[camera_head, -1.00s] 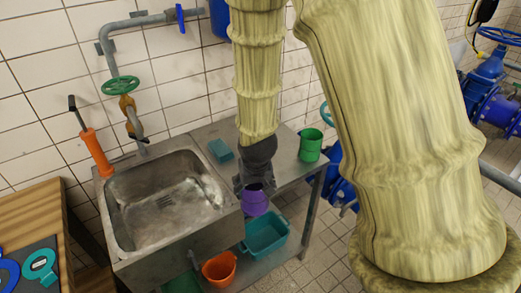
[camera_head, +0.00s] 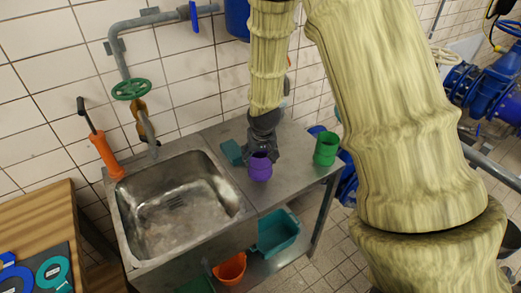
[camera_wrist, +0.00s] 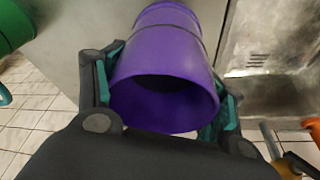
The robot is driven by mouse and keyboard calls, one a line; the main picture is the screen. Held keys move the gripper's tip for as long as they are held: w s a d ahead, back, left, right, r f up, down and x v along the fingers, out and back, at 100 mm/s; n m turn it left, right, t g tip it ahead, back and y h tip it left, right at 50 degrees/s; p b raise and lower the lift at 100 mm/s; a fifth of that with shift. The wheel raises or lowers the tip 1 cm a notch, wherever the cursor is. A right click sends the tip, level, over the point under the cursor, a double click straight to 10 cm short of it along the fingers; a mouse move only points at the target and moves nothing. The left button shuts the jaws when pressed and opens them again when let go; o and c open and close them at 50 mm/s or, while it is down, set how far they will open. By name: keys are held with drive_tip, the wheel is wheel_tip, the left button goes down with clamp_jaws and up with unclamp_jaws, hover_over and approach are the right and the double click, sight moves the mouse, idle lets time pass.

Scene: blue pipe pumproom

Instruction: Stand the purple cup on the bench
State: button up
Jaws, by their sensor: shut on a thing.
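The purple cup (camera_head: 260,167) is in my gripper (camera_head: 262,150), which is shut on it. In the head view the cup shows over the bench (camera_head: 290,180), near its front edge and just right of the sink. In the wrist view the purple cup (camera_wrist: 165,70) fills the middle, its open mouth towards the camera, with a finger of my gripper (camera_wrist: 165,95) on either side. I cannot tell whether the cup's base touches the bench top.
A green mug (camera_head: 325,149) stands on the bench to the right. A teal block (camera_head: 231,152) lies left of my gripper. The sink (camera_head: 178,205) is on the left. A teal bin (camera_head: 277,233) and an orange bucket (camera_head: 230,268) are below the bench.

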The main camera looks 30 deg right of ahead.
sight(260, 153)
drive_tip(key=w+d, duration=0.1)
drive_tip(key=w+f+p, duration=0.1)
drive_tip(key=w, duration=0.1)
drive_tip(key=w+d+p, duration=0.1)
drive_tip(key=shift+w+d+f, duration=0.2)
drive_tip(key=shift+d, duration=0.1)
drive_tip(key=shift+s+p+x, duration=0.15)
drive_tip(key=shift+p+x, duration=0.15)
drive_tip(key=shift+x, duration=0.35)
drive_tip(key=shift+s+p+x, duration=0.1)
drive_tip(key=shift+p+x, duration=0.2)
drive_tip(key=shift+x, duration=0.3)
drive_tip(key=shift+a+f, duration=0.1)
drive_tip(key=o, duration=1.1)
drive_tip(key=b+v, duration=0.3)
drive_tip(key=v, duration=0.9)
